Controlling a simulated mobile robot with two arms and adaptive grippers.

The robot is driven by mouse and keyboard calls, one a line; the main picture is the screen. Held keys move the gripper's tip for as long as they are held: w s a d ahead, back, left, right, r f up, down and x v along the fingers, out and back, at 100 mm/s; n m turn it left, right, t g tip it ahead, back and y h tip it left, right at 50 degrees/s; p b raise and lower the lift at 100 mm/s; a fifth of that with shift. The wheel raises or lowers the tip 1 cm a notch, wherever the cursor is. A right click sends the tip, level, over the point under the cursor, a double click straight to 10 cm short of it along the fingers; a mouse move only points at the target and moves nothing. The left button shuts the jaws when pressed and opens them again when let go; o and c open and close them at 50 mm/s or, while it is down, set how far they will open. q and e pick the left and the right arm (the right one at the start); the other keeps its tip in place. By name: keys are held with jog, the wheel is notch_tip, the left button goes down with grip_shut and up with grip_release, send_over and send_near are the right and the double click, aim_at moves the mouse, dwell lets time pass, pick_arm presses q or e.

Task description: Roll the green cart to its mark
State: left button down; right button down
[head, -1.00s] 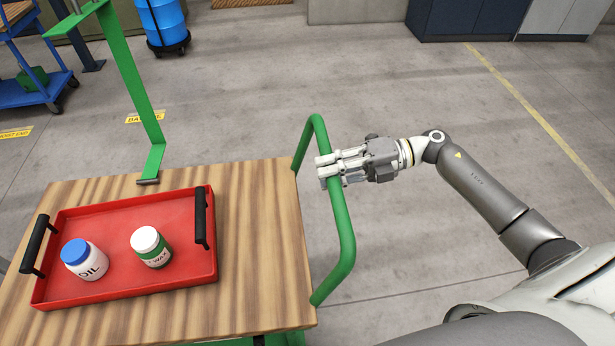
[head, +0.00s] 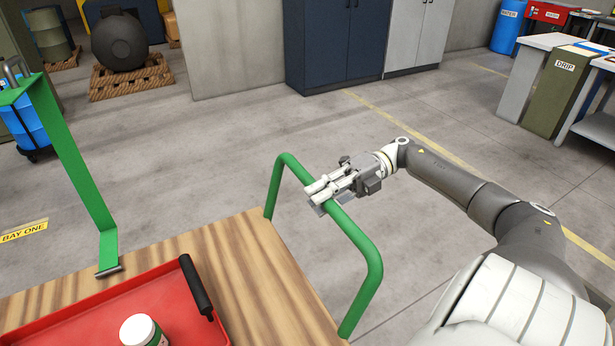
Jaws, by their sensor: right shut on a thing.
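The green cart has a wooden top (head: 262,290) and a green tube handle (head: 362,245) at its right end. My right gripper (head: 318,192) is shut on the upper part of that handle. A green upright post (head: 75,165) rises from the cart's far edge at left. A red tray (head: 170,295) with a black handle lies on the wooden top, and a white-lidded jar (head: 140,331) stands in it, partly cut off by the frame. A yellow floor label reading BAY ONE (head: 24,231) shows at the left. My left gripper is not in view.
Dark blue cabinets (head: 335,45) and a grey cabinet (head: 416,35) stand along the back. A DRIP bin (head: 560,95) and a pale bench (head: 522,85) stand at the right. The floor between is clear.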

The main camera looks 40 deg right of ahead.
jog(key=shift+s+d, duration=0.1)
jog(key=shift+d, duration=0.3)
jog(key=c, duration=1.2)
grip_release()
jog(key=v, duration=1.2)
